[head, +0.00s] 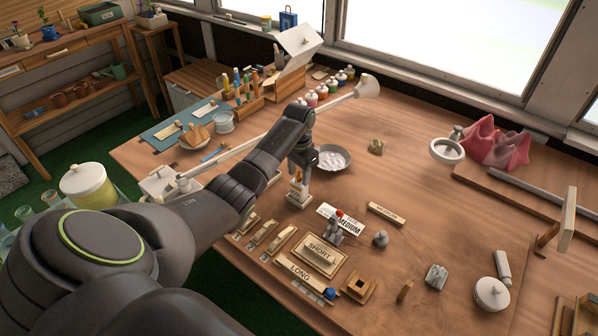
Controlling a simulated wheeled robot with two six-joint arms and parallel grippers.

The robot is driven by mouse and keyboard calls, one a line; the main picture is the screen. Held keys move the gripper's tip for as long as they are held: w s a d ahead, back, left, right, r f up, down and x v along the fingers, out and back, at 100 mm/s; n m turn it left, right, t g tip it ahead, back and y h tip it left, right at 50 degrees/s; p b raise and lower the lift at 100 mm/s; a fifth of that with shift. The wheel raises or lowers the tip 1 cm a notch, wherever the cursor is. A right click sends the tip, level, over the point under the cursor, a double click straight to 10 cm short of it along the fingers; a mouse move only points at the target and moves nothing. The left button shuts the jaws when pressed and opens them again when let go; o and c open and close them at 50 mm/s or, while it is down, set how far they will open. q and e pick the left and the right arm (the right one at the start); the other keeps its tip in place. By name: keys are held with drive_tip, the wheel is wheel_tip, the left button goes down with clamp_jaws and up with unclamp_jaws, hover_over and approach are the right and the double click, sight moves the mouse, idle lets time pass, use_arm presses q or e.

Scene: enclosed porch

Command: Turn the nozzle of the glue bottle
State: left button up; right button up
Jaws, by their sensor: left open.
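The glue bottle (298,193) looks like a small white bottle with a label and an orange tip. It stands upright on the wooden table near the left front part of the work area. My left gripper (300,166) comes down from above, directly over the bottle's top. Its jaws are open, close around or just above the orange nozzle (298,176). The fingers partly hide the nozzle, so I cannot tell if they touch it. My right gripper is not in view.
A grey bowl (333,158) stands just behind the bottle. A white desk lamp (367,86) reaches over the table behind my arm.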

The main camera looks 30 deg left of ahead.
use_arm(q)
clamp_jaws()
drive_tip(key=shift+r+n+p, duration=0.1)
drive_tip(key=shift+n+p, duration=0.5)
drive_tip(key=shift+p, duration=0.1)
